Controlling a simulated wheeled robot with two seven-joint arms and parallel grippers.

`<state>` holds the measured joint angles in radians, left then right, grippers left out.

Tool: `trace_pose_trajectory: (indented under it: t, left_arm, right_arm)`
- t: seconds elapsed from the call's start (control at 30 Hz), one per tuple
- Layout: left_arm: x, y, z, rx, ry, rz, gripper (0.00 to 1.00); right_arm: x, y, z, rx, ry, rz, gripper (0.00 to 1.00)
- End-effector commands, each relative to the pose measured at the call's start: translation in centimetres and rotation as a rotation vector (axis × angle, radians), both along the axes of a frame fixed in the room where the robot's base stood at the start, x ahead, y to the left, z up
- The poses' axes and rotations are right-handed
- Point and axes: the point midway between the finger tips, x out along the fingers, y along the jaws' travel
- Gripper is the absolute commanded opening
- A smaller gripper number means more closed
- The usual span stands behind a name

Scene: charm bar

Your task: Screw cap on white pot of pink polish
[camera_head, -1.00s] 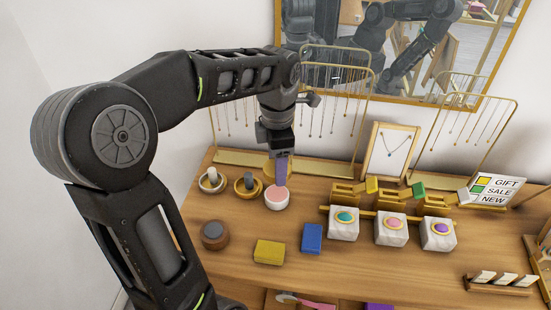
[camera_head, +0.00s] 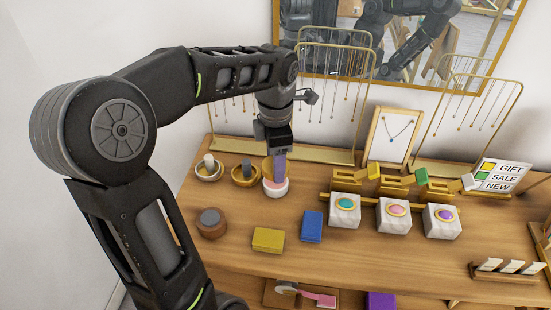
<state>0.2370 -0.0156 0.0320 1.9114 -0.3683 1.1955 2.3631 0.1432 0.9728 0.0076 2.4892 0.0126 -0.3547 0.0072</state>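The white pot (camera_head: 275,192) stands upright on the wooden counter, with pink polish showing in its top. My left gripper (camera_head: 279,168) is directly above this pot, pointing down. A narrow mauve piece extends from the gripper down to the pink top. I cannot tell whether it is the fingers or a held cap, or whether it touches the polish. No separate cap for this pot is clearly visible. My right gripper is not in view, apart from dark arm parts reflected in the mirror.
A yellow block (camera_head: 268,240), a blue block (camera_head: 311,226) and ring boxes (camera_head: 393,215) stand nearby. Necklace racks and a mirror (camera_head: 400,50) are behind.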

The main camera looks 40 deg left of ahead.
Motion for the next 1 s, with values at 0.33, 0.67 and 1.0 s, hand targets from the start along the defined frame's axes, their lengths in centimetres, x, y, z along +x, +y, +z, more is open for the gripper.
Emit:
trace_pose_trajectory:
  t: [0.33, 0.67, 1.0]
  left_arm:
    - [0.01, 0.01, -0.83, 0.0, 0.0, 0.0, 0.2]
    - [-0.01, 0.01, -1.13, 0.0, 0.0, 0.0, 0.2]
    - [-0.01, 0.0, -1.39, 0.0, 0.0, 0.0, 0.2]
  right_arm:
    - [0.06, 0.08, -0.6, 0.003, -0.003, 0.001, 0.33]
    - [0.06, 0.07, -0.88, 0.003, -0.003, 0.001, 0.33]
    - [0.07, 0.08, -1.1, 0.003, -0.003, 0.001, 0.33]
